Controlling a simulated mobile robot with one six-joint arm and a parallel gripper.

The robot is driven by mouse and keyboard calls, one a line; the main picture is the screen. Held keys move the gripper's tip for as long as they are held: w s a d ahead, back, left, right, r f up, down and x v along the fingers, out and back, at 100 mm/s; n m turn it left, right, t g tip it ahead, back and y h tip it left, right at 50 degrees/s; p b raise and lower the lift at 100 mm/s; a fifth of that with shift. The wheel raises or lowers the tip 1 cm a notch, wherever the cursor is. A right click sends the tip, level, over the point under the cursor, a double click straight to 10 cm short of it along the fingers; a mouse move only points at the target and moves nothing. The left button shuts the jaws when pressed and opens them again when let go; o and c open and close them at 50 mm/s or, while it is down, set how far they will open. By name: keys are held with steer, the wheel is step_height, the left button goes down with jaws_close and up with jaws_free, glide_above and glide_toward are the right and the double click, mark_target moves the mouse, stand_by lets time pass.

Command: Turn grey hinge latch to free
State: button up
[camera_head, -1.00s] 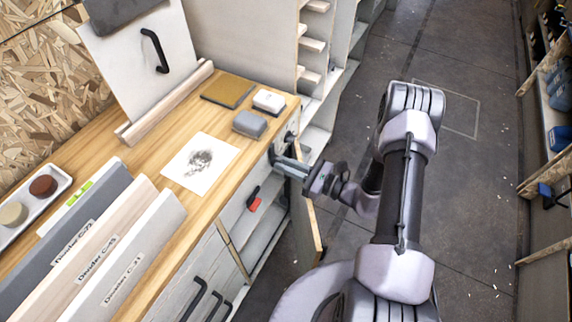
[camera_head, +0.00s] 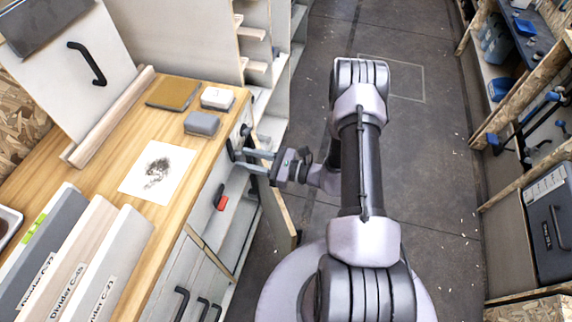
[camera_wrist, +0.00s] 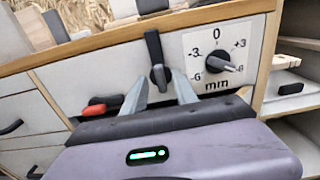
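A dark grey lever (camera_wrist: 154,50) stands upright on the white cabinet front in the wrist view, with its round pivot (camera_wrist: 160,76) at the lower end. It is the likeliest grey hinge latch, though the label cannot be confirmed. My gripper (camera_wrist: 160,90) is open, its two fingers apart on either side just below the pivot, with nothing seen between them. Whether a finger touches the lever cannot be told. In the head view my gripper (camera_head: 238,160) reaches the cabinet front from the right, and the fingers partly hide the lever there.
A dial with a black knob (camera_wrist: 218,62) sits close to the right of the lever. A red latch (camera_wrist: 94,109) is at lower left. An open door (camera_head: 282,212) stands below my gripper. Grey (camera_head: 202,123) and white (camera_head: 217,98) blocks lie on the worktop (camera_head: 190,200).

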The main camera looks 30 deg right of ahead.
steer(key=p+v, duration=0.3)
steer(key=v, duration=1.3)
steer(key=shift+s+d, duration=0.2)
steer(key=shift+s, duration=0.05)
steer(key=shift+r, duration=0.1)
steer(key=a+r+n+g+h, duration=0.1)
steer(key=a+r+n+g, duration=0.45)
steer(key=r, duration=0.25)
steer(key=a+r+n+g+h, duration=0.1)
steer(key=a+r+n+g, duration=0.5)
steer(key=r, duration=0.3)
steer(key=s+a+r+n+t+h, duration=0.2)
steer(key=s+r+n+h, duration=0.2)
steer(key=r, duration=0.3)
steer(key=s+a+r+n+t+h, duration=0.2)
steer(key=s+a+r+n+h, duration=0.1)
steer(key=s+r+n, duration=0.3)
steer(key=shift+a+r+n+h, duration=0.3)
steer(key=shift+r+n+h, duration=0.15)
steer(key=shift+r+h, duration=0.5)
steer(key=shift+s+t, duration=0.1)
steer(key=shift+t, duration=0.15)
